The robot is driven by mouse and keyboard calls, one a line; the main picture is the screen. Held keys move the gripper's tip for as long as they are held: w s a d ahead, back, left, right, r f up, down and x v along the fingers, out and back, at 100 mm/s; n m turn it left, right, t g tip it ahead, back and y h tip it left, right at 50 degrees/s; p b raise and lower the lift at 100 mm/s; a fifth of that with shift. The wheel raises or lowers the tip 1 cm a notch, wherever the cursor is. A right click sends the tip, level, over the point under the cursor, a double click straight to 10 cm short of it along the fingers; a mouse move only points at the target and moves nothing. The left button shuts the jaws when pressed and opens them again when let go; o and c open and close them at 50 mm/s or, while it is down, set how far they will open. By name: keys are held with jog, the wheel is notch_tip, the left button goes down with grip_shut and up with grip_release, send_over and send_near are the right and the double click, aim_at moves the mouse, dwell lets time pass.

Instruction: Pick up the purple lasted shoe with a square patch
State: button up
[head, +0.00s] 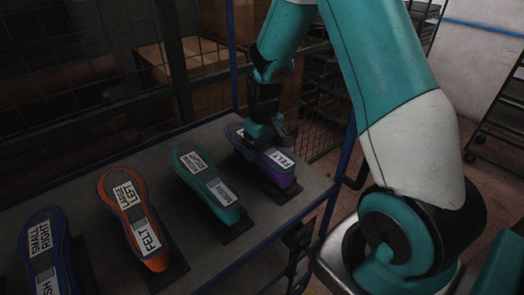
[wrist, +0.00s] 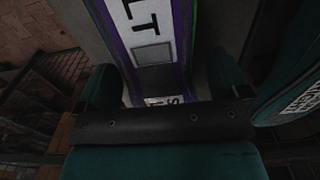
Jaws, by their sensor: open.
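The purple lasted shoe (head: 284,179) lies at the right end of the shelf, sole up, on a dark stand. It has white labels, one reading FELT. In the wrist view the purple-edged sole (wrist: 178,72) shows a grey square patch (wrist: 153,54) between two labels. My gripper (head: 266,137) is over this shoe and hides its middle in the head view. In the wrist view my gripper (wrist: 163,88) is open, with one finger on each side of the shoe. I cannot tell whether the fingers touch it.
A teal shoe (head: 192,162) stands just left of the purple one and shows close to the right finger in the wrist view (wrist: 291,88). An orange shoe (head: 112,186) and a navy shoe (head: 57,229) stand farther left. A blue-edged shelf (head: 262,218) carries them; wire mesh stands behind.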

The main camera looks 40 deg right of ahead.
jog(key=shift+f, duration=1.15)
jog(key=c, duration=1.3)
jog(key=shift+r, duration=0.1)
